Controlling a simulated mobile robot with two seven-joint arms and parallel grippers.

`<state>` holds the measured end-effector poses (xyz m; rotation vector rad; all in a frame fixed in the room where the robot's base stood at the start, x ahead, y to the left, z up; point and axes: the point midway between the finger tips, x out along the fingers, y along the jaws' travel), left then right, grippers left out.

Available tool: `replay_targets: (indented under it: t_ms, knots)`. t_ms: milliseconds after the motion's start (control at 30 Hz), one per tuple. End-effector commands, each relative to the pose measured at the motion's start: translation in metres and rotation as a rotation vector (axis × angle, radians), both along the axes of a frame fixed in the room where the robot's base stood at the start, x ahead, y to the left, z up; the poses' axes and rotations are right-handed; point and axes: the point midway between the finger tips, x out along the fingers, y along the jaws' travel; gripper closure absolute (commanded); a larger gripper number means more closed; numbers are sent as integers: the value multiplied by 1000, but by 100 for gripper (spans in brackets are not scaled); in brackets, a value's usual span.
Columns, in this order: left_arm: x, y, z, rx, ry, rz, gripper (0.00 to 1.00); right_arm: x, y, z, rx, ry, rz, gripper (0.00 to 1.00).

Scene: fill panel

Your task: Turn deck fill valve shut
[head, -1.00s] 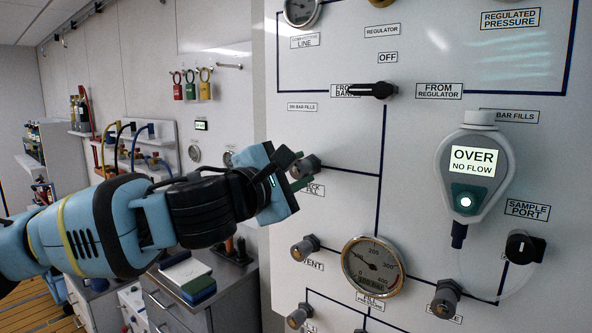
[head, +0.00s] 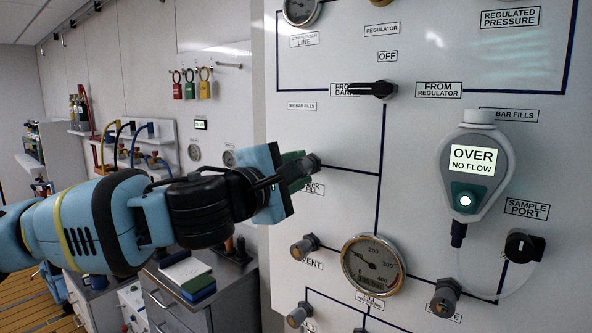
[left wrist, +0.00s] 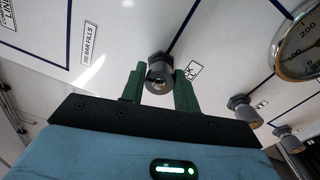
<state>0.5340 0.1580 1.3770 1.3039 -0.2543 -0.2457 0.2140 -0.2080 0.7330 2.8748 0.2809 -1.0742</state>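The deck fill valve is a small grey knob (head: 312,162) on the white panel, above a partly covered label ending in "FILL". In the left wrist view the knob (left wrist: 159,73) sits between my two green fingers. My left gripper (head: 296,170) is at the knob, with its fingers apart, one on each side. I see no clear grip; whether a finger touches the knob is hard to tell. In the head view the fingers partly cover the knob. My right gripper is not in view.
Below the valve are a vent knob (head: 305,247) and a round pressure gauge (head: 373,264). A black selector (head: 372,89) is above. A handheld meter (head: 474,172) reading "OVER NO FLOW" hangs to the right. A counter (head: 225,272) stands at lower left.

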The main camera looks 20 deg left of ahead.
Motion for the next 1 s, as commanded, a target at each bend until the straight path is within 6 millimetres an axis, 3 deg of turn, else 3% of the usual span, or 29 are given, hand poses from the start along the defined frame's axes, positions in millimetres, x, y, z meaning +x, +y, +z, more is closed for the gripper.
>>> replay_targets:
  t_ms: [167,500,1000]
  knots:
    - [0,0,0,0,0,0,48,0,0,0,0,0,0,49]
    - [-4,2,0,-2,1,1,48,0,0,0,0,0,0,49]
    - [-66,23,-2,-2,-2,0,48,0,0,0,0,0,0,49]
